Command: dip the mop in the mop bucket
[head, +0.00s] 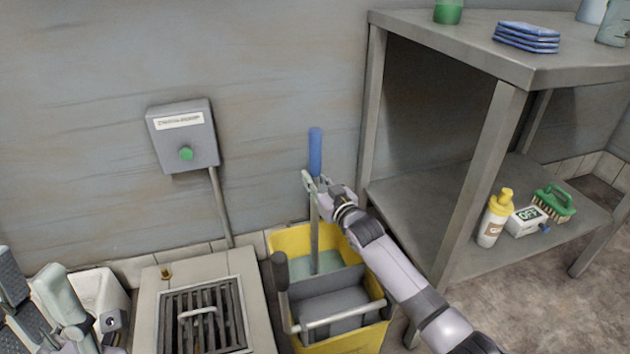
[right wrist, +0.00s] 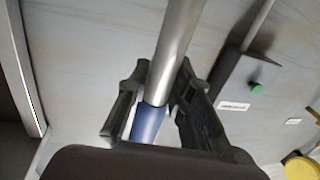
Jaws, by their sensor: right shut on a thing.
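The mop (head: 315,152) stands nearly upright, with a blue grip at the top and a grey pole below. My right gripper (head: 317,184) is shut on the pole just under the blue grip. In the right wrist view the pole (right wrist: 176,50) and the blue grip (right wrist: 148,122) pass between its fingers (right wrist: 160,100). The yellow mop bucket (head: 352,342) is below. The pole runs down into its back compartment, which holds pale green water (head: 329,260). The mop head cannot be made out. Parts of my left arm show at the lower left edge; its jaw state is unclear.
A grey wringer (head: 333,304) fills the bucket's front part. A floor drain grate (head: 203,318) lies left of the bucket. A wall box (head: 183,136) with a green button is behind. A metal shelf (head: 445,215) stands close on the right, with a bottle (head: 494,219) and a brush (head: 554,203).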

